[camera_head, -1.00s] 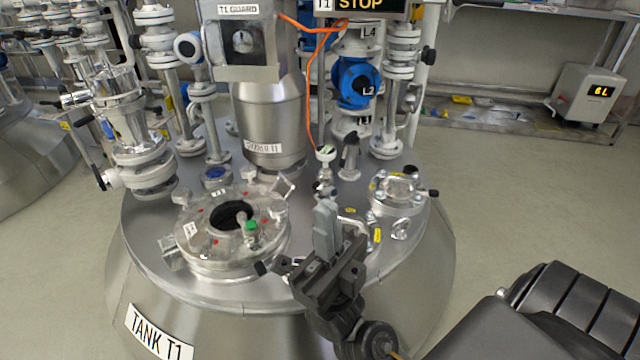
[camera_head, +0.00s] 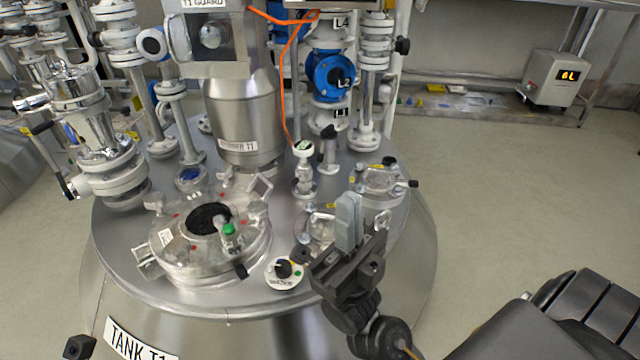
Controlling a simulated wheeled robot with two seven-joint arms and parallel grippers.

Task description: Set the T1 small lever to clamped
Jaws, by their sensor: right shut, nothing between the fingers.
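The top of tank T1 (camera_head: 245,300) fills the middle of the head view. A small round port (camera_head: 380,182) with a black-tipped lever (camera_head: 411,184) sits at its right rim. I cannot read a label naming it the small lever, or tell its set position. My right gripper (camera_head: 349,222) is shut and empty, fingers pointing up, in front of and left of that port. It partly covers another small clear-lidded port (camera_head: 318,230). A small black part at the lower left edge may belong to my left arm; its jaws cannot be made out.
White-topped valves and the T1 guard housing (camera_head: 210,45) rise behind. Floor to the right is open.

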